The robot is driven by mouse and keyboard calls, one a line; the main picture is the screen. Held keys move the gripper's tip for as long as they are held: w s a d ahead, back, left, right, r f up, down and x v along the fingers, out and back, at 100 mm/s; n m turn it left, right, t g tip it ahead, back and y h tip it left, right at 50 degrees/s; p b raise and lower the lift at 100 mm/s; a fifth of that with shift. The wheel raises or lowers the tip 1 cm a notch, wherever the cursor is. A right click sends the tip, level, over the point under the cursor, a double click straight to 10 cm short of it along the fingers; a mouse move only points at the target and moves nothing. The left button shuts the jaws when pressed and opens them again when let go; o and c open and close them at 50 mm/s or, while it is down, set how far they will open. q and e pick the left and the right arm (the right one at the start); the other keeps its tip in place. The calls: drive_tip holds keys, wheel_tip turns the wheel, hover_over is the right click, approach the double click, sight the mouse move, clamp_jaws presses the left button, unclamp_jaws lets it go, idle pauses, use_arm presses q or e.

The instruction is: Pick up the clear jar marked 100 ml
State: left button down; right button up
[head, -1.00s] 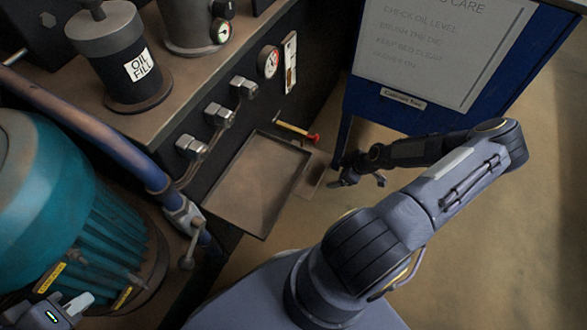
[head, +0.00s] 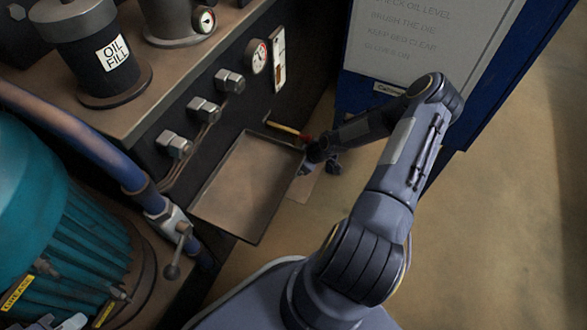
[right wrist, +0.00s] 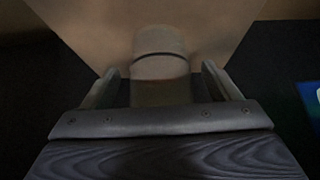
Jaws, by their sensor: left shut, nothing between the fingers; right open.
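In the right wrist view, a see-through, pale, rounded cylinder (right wrist: 160,55) with a dark line around it stands between the fingers. It looks like the clear jar, but I cannot read any marking on it. My right gripper (right wrist: 160,70) is open with a finger on each side of it, apart from it as far as I can tell. In the head view my right gripper (head: 312,166) is at the right edge of the tray, and I cannot make out the jar there. My left gripper (head: 66,322) is shut and empty, cut off at the bottom left edge.
A shallow brown tray (head: 225,205) juts from the dark machine panel. A teal motor (head: 45,215) and blue pipe (head: 85,140) stand at left, a blue cabinet (head: 365,95) at the back right. Floor at right is clear.

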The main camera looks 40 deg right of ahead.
drive_tip(key=shift+w+a+f, duration=0.15)
drive_tip(key=shift+w+f, duration=0.2)
drive_tip(key=shift+f, duration=0.25)
drive_tip(key=shift+r, duration=0.1)
drive_tip(key=c, duration=1.2)
drive_tip(key=shift+r, duration=0.15)
drive_tip(key=shift+c, duration=0.2)
